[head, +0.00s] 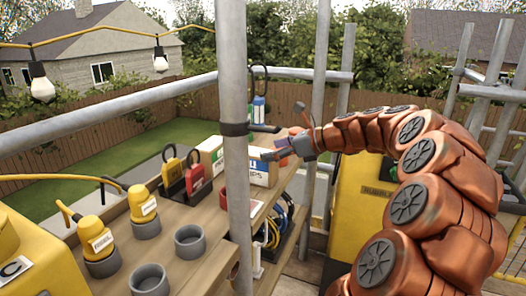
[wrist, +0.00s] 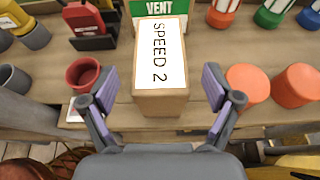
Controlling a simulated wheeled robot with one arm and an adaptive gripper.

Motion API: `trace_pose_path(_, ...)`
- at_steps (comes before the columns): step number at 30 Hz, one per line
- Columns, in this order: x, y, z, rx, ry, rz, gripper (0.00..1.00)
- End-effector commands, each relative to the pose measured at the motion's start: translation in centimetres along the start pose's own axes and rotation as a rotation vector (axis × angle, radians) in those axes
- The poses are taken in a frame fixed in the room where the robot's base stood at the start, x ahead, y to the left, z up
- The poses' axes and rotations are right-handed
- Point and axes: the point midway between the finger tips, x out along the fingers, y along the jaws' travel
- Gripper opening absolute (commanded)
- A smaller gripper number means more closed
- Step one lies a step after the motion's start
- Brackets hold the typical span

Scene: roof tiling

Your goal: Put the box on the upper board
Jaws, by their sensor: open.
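A cardboard box (wrist: 160,105) with a white label reading "SPEED 2" stands at the near edge of a wooden board (wrist: 50,60) in the wrist view. My gripper (wrist: 160,84) is open, with one finger on each side of the box and gaps visible between them. In the head view my gripper (head: 272,153) is over a cardboard box (head: 262,175) with a partly hidden label ending in "IPS"; the grey pole covers its left part. Whether this is the same box is unclear. Wooden shelving (head: 180,262) shows at more than one level.
A red cup (wrist: 83,74) stands left of the box, and orange cylinders (wrist: 247,82) stand right. A green "VENT" label (wrist: 159,8) shows behind it. Another cardboard box (head: 208,157) stands behind the upright grey pole (head: 236,100). Cable coils (head: 277,230) hang below. Grey cups (head: 190,241) stand in front.

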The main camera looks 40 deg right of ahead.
Motion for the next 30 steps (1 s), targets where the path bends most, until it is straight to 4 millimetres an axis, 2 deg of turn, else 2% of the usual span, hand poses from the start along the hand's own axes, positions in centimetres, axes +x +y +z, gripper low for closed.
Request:
trace_pose_path(1, -1.3, -0.1, 0.2, 0.0, -0.001, -0.004, 0.89)
trace_pose_path(6, -4.5, -0.1, 0.2, -0.001, -0.001, -0.006, 0.89)
trace_pose_path(12, -7.0, -0.1, 0.1, 0.0, -0.001, -0.005, 0.89)
trace_pose_path(18, -7.8, 0.0, 0.0, 0.001, 0.0, -0.002, 0.89)
trace_pose_path(30, -7.8, 0.0, 0.0, 0.0, 0.0, -0.001, 0.89)
